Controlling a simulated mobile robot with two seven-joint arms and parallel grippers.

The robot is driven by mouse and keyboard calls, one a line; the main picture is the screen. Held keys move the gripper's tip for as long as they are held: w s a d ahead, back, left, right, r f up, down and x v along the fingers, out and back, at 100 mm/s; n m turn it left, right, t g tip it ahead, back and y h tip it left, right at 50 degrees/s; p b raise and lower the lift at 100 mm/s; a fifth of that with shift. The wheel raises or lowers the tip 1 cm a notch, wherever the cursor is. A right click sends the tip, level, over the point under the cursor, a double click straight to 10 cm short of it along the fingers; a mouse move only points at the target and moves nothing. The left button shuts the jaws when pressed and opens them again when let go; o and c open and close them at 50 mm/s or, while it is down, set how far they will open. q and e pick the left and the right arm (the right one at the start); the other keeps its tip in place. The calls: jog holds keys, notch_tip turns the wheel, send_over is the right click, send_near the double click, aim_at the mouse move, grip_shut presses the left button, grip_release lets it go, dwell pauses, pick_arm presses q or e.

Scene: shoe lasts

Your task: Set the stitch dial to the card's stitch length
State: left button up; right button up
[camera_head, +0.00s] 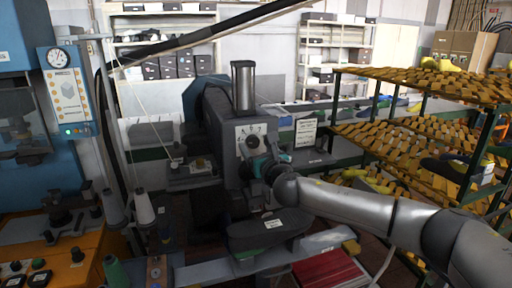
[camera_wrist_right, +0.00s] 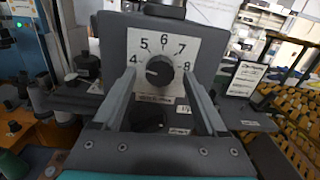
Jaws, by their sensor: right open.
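The stitch dial (camera_wrist_right: 160,70) is a round black knob on a white plate marked 4 to 8, on the front of a grey machine. A pale mark shows on the knob's left side, seemingly towards 4; its exact setting is hard to read. In the head view the dial plate (camera_head: 251,132) is partly hidden by my right gripper (camera_head: 258,160). In the wrist view my right gripper (camera_wrist_right: 160,80) is open and empty, its fingers either side of the knob, apparently short of it. A white card (camera_head: 305,133) stands right of the machine; its print is too small to read.
A blue machine (camera_head: 40,170) stands at the left, with thread cones (camera_head: 144,207) beside it. Racks of yellow-brown pieces (camera_head: 430,85) fill the right. A dark shoe-shaped piece (camera_head: 268,228) lies in front of the machine, near a red stack (camera_head: 328,270).

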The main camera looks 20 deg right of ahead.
grip_shut()
dwell(0.7)
